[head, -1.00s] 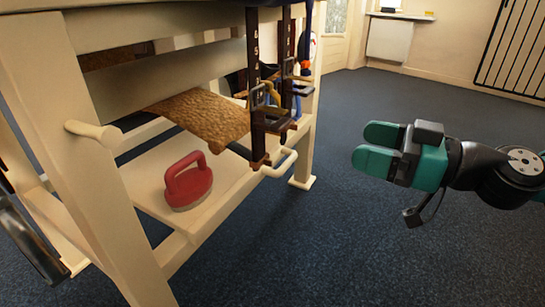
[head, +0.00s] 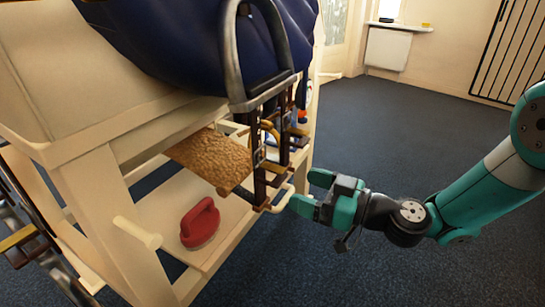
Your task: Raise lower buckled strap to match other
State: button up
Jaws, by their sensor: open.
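A dark blue saddle (head: 190,45) sits on a cream wooden stand. Two dark brown straps with buckles hang from its right side, a near strap (head: 258,165) and a far strap (head: 285,135) just behind it. They overlap, and their buckles are too small to tell clearly which sits lower. My gripper (head: 309,191) is open and empty, with teal fingers pointing left toward the lower ends of the straps. It appears to the right of the near strap's bottom end, with no clear contact.
The cream stand (head: 100,195) has a side peg (head: 138,232) and a lower shelf holding a red handled tool (head: 200,222). A brown textured pad (head: 212,158) lies behind the straps. Blue floor (head: 400,130) is open to the right.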

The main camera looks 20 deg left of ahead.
aim_at(279, 177)
jog(key=a, duration=0.4)
jog(key=a+b, duration=0.1)
jog(key=a, duration=0.1)
jog(key=shift+w+a+f, duration=0.15)
jog(key=shift+w+a, duration=0.15)
jog(key=shift+a, duration=0.05)
jog(key=shift+w+a, duration=0.1)
jog(key=shift+a, duration=0.65)
